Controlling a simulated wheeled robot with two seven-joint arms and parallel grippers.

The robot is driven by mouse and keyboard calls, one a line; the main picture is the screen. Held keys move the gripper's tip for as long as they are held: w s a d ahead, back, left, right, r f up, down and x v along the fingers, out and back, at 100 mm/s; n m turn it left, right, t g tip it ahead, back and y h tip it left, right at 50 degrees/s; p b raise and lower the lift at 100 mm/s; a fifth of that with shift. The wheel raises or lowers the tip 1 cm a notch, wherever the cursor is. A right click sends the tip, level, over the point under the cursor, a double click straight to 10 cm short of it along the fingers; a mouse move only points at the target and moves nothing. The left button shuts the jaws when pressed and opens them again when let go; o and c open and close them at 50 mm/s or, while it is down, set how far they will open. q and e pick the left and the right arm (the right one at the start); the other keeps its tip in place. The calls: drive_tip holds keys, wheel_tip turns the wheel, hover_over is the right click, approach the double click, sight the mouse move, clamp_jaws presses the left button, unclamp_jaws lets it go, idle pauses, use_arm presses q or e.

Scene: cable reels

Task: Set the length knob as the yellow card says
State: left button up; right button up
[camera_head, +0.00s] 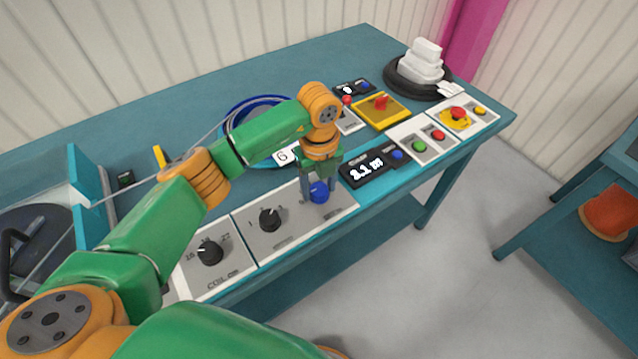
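My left gripper (319,190) points down at the control panel. Its two fingers stand on either side of a blue knob (319,192); I cannot tell whether they touch it. A black knob (270,218) is on the panel to the left, and another black knob (210,252) is on the "COIL" panel further left. A black display (369,169) right of the gripper shows white digits, perhaps 3.1 or 8.1. A pale card (283,156) reading "6" is partly hidden behind my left arm. I cannot make out a yellow card for certain. My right gripper is not in view.
A blue cable reel (249,107) lies behind my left arm. At the right are a yellow box with a red switch (381,105), panels with green and red buttons (420,146), and a black coil (418,82) under white pieces. The back of the teal bench (215,85) is clear.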

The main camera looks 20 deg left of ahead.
use_arm(q)
clamp_jaws()
drive_tip(key=shift+m, duration=0.3)
drive_tip(key=m+b, duration=0.1)
drive_tip(key=m, duration=0.1)
drive_tip(key=shift+m+b, duration=1.2)
drive_tip(key=shift+m, duration=1.3)
drive_tip(key=shift+r, duration=0.1)
drive_tip(key=shift+o, duration=2.3)
unclamp_jaws()
